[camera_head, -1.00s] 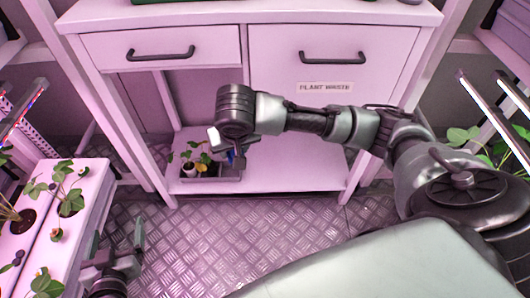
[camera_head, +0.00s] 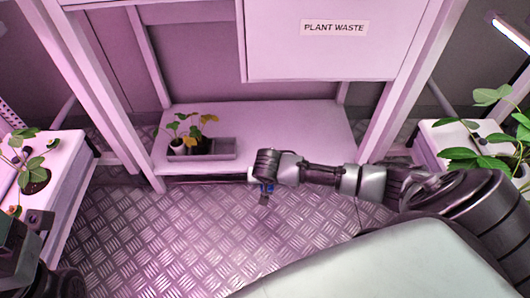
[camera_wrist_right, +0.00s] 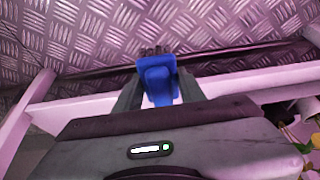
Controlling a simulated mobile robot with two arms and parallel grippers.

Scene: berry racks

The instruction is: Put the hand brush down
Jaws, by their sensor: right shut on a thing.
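The hand brush (camera_wrist_right: 158,78) is blue with a dark end, held between the two fingers of my right gripper (camera_wrist_right: 160,92) in the right wrist view. Whether the brush touches anything is unclear. My left gripper (camera_head: 30,235) is at the lower left edge of the head view, partly cut off; its jaws cannot be made out.
The low pink shelf (camera_head: 290,135) holds a grey tray (camera_head: 222,149) with small potted plants (camera_head: 185,140) at its left; its middle and right are bare. A cabinet panel labelled PLANT WASTE (camera_head: 335,27) hangs above. White planters (camera_head: 72,165) stand at both sides. The patterned floor (camera_head: 190,225) is clear.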

